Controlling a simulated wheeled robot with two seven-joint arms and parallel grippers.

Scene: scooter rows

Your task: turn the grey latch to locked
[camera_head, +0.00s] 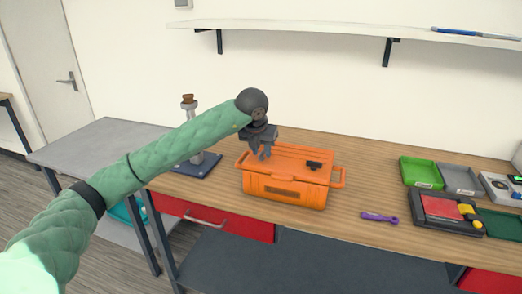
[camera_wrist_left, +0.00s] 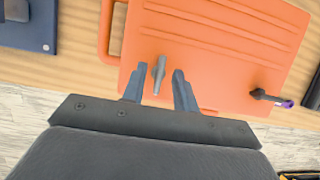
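An orange case (camera_head: 285,188) sits on the wooden workbench. The grey latch (camera_wrist_left: 159,74) is a small narrow lever on the case's lid, pointing roughly along the fingers in the left wrist view. My left gripper (camera_head: 262,156) is over the left part of the lid, fingers down; in the head view it hides the grey latch. In the left wrist view its fingers (camera_wrist_left: 158,88) are apart, one on each side of the latch, with gaps visible. A dark latch (camera_head: 314,165) is on the right of the lid and also shows in the left wrist view (camera_wrist_left: 268,97). My right gripper is out of view.
A blue-based stand (camera_head: 197,165) is left of the case. To the right lie a purple-handled tool (camera_head: 379,217), a green tray (camera_head: 421,173), a grey tray (camera_head: 460,179) and a black tray (camera_head: 446,224). A white shelf (camera_head: 350,30) is above.

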